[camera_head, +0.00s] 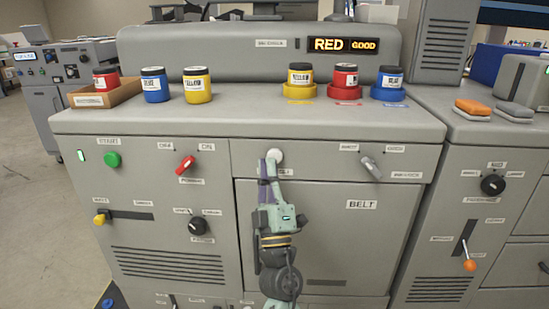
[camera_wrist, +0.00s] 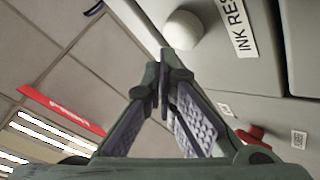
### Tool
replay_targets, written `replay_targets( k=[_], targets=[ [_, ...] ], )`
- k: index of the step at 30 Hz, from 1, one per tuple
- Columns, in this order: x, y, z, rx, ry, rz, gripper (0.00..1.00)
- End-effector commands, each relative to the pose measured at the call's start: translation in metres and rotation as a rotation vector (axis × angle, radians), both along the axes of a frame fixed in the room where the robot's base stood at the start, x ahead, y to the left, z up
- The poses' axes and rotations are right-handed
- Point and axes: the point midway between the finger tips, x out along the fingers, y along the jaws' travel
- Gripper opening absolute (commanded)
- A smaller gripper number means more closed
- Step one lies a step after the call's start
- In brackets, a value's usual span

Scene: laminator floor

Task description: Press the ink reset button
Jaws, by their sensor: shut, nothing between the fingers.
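The ink reset button (camera_head: 275,155) is a round white knob on the grey front panel, just above the belt door. In the wrist view the white button (camera_wrist: 183,29) sits beside a label that reads "INK RES", cut off by the picture's edge. My gripper (camera_head: 266,165) is shut and empty, its fingertips right at the button's lower left in the head view. In the wrist view the closed fingertips (camera_wrist: 164,70) lie just below the button. I cannot tell whether they touch it.
A red switch (camera_head: 186,164) is left of my gripper and a grey lever (camera_head: 371,168) is to the right. A green button (camera_head: 112,159) is farther left. Several ink jars, such as a blue one (camera_head: 154,86), stand on the top surface. The display (camera_head: 343,45) reads "RED GOOD".

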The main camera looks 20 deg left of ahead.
Motion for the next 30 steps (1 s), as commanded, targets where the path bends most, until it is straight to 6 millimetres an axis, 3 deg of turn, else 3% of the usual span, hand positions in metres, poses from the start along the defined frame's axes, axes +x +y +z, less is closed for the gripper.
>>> replay_targets(
  k=[15, 30],
  targets=[
    [-0.044, -0.013, 0.000, 0.000, 0.002, 0.000, 0.00],
    [-0.046, -0.013, 0.000, 0.000, 0.000, 0.000, 0.00]
  ],
)
